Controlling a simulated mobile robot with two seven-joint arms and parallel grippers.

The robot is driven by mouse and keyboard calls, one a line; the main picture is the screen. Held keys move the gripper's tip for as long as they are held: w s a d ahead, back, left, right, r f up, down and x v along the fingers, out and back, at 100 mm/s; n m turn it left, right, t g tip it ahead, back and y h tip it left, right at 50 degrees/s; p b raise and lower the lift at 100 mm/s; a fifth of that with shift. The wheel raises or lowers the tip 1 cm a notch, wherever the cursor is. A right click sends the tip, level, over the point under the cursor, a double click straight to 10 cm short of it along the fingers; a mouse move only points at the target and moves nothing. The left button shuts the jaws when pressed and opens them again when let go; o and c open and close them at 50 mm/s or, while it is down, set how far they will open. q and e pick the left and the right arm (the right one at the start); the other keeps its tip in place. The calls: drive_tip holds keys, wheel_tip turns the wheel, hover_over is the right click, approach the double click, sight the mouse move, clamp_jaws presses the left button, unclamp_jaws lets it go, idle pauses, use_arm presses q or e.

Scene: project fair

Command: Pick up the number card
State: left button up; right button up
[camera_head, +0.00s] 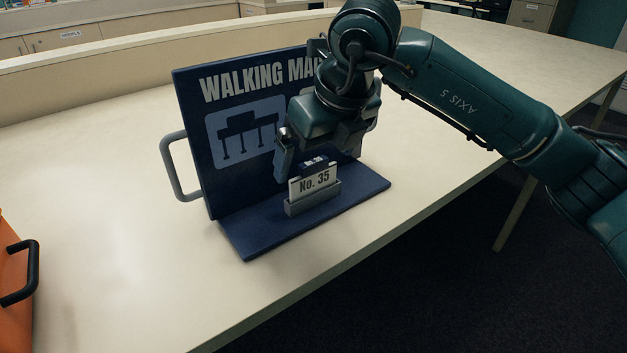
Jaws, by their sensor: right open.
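The number card (315,182) is white and reads "No. 35". It stands upright in a small grey holder (313,203) on the dark blue base (256,237) of a display board (198,135) titled "WALKING MA…". A dark clip-like tab (314,164) sits at the card's top edge. My right gripper (315,165) comes down from above, just over the card, with its fingers apart. One finger shows left of the card's top; the other is largely hidden by the gripper body and arm. My right arm covers part of the board's title and pictures. My left gripper is not in view.
The board has grey side handles (175,168). An orange case (14,290) with a black handle stands at the lower left. The pale table (110,215) is clear between them, and its front edge runs diagonally at the lower right. A low ledge (100,62) runs along the back.

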sight(317, 164)
drive_tip(key=x, duration=0.5)
drive_tip(key=shift+w+d+f, duration=0.15)
drive_tip(key=shift+d, duration=0.05)
drive_tip(key=c, duration=0.9)
drive_tip(key=shift+o, duration=0.2)
